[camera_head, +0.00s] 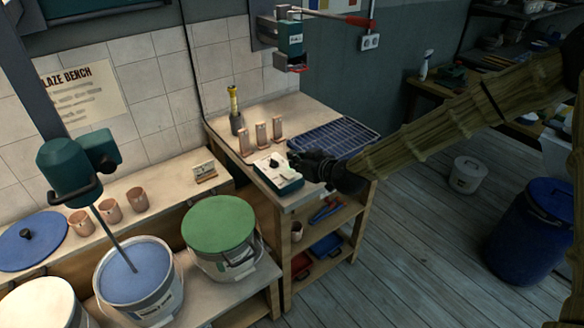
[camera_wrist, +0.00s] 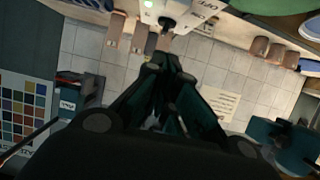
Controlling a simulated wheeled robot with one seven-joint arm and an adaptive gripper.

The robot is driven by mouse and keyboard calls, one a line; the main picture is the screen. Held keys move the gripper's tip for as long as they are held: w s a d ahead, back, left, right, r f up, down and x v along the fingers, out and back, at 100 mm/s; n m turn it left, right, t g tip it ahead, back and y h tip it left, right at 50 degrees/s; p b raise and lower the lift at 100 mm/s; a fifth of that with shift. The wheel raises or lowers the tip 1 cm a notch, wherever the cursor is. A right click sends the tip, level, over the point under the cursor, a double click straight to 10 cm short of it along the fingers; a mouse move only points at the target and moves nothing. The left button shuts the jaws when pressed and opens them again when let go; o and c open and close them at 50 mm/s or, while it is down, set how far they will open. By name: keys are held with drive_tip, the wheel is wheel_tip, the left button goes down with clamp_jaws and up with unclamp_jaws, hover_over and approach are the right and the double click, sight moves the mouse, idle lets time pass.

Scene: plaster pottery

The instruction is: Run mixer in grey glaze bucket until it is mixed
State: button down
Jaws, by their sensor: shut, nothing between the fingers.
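The mixer (camera_head: 72,165), a dark green motor head on a stand, hangs over an open white bucket (camera_head: 141,303). Its thin shaft reaches down into the blue-grey glaze (camera_head: 135,270). A white and green control box (camera_head: 279,174) with a dark knob sits on the corner bench. In the wrist view the control box (camera_wrist: 187,10) shows a black knob and a lit green spot. My gripper (camera_head: 294,161) is shut and empty at the right side of the box, close to the knob. In the wrist view my gripper's fingertips (camera_wrist: 165,66) point toward the knob; contact cannot be told.
A green-lidded bucket (camera_head: 218,222) stands right of the open bucket. Copper-coloured test pieces (camera_head: 261,134), a torch-like bottle (camera_head: 236,110) and a dark tile board (camera_head: 328,137) are near the box. A wall-mounted device (camera_head: 290,40) hangs above. Open floor lies right of the bench.

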sight(287, 176)
drive_tip(key=p+x, duration=0.1)
drive_tip(key=x, duration=0.1)
drive_tip(key=shift+w+a+f, duration=0.15)
drive_tip(key=shift+w+f, duration=0.1)
drive_tip(key=shift+f, duration=0.05)
drive_tip(key=shift+s+f+p, duration=0.1)
drive_tip(key=shift+f+p, duration=0.25)
drive_tip(key=shift+f, duration=0.55)
drive_tip(key=shift+s+f+p, duration=0.15)
drive_tip(key=shift+f+p, duration=0.2)
drive_tip(key=shift+f, duration=0.55)
drive_tip(key=shift+f+b, duration=0.15)
drive_tip(key=shift+b, duration=0.15)
